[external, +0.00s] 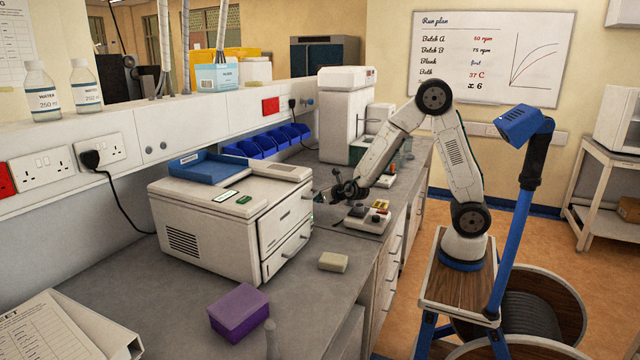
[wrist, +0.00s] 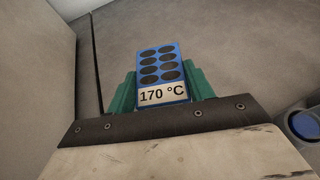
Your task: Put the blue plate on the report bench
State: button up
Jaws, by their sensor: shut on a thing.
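In the wrist view a small blue plate (wrist: 161,66) with several dark round wells and a "170 °C" label sits between the green fingers of my gripper (wrist: 161,90), which is shut on it. In the external view my gripper (external: 334,191) is beside the front right of a white two-drawer machine (external: 208,233), above the grey bench (external: 310,293). The plate cannot be made out clearly there. No surface in view is readably marked as the report bench.
A small device with knobs (external: 367,219) stands close to my gripper on the bench. A beige block (external: 333,262) and a purple box (external: 239,312) lie nearer the camera. A white instrument (external: 340,112) stands farther back. A shelf unit (external: 606,166) is at the far right.

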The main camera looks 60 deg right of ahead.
notch_tip(320, 180, up, 24)
jog(key=shift+n+t+y, duration=0.4)
jog(key=shift+n+y, duration=0.3)
jog(key=shift+y, duration=0.2)
jog(key=s+a, duration=0.1)
jog(key=a, duration=0.8)
jog(key=s+a, duration=0.1)
jog(key=a, duration=0.8)
jog(key=s+a, duration=0.1)
jog(key=a, duration=0.8)
jog(key=shift+s+r, duration=0.1)
jog(key=shift+s, duration=0.05)
jog(key=s+a+y, duration=0.1)
jog(key=s+a, duration=0.6)
jog(key=a, duration=0.5)
jog(key=n, duration=0.2)
send_over(310, 298)
notch_tip(310, 298, down, 12)
jog(key=shift+y, duration=0.4)
jog(key=shift+r, duration=0.1)
notch_tip(310, 298, down, 18)
jog(key=shift+r, duration=0.2)
